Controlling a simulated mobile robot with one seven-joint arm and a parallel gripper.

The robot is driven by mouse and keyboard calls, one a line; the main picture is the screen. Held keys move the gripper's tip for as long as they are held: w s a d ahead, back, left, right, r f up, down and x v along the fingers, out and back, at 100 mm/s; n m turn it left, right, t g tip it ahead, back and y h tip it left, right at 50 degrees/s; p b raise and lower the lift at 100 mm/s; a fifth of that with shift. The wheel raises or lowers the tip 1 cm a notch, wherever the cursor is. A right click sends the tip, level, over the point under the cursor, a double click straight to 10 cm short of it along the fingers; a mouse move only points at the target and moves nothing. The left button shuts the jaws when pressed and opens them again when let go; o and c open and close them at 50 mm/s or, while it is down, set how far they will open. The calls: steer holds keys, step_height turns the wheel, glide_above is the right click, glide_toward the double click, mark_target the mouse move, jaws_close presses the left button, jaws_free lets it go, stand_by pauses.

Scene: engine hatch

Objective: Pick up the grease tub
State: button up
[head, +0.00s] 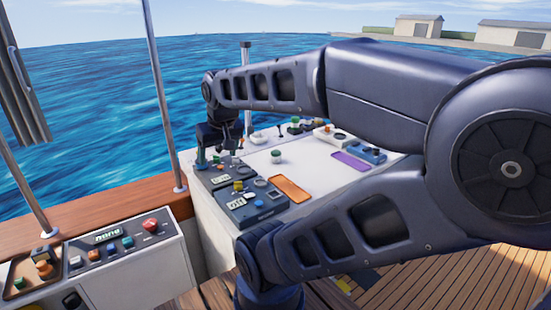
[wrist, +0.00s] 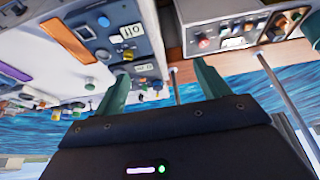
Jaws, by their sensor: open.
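A small pale tub with a green top (head: 276,156) stands on the white hatch top (head: 235,178) in the head view; it looks like the grease tub, though no label can be read. In the wrist view, a small green-topped thing (wrist: 90,84) beyond the orange tray may be the same tub. My gripper (head: 217,152) is open and empty, left of the tub and apart from it, above the dark control panels. In the wrist view its two green fingers (wrist: 160,88) stand wide apart with nothing between them.
An orange tray (head: 291,189) and a purple tray (head: 352,161) lie near the tub. Dark panels with knobs (head: 252,205) line the left side. Several small items (head: 296,125) crowd the back edge. A railing post (head: 163,95) stands at left. White surface around the tub is clear.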

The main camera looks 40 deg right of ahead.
steer(key=w+d+m, duration=0.2)
steer(key=w+d, duration=0.3)
steer(key=w, duration=0.6)
steer(key=m+g+h, duration=0.2)
steer(key=m+h, duration=0.2)
steer(key=m, duration=0.4)
glide_toward(276, 152)
steer(key=w+f, duration=0.1)
steer(key=f, duration=0.1)
steer(key=x, duration=0.5)
steer(key=shift+d+r, duration=0.1)
steer(key=shift+d, duration=0.15)
steer(key=shift+s+x, duration=0.15)
steer(key=shift+x, duration=1.2)
steer(key=shift+s+x, duration=0.1)
steer(key=shift+x, duration=1.3)
steer(key=shift+a, duration=0.1)
steer(key=c, duration=1.1)
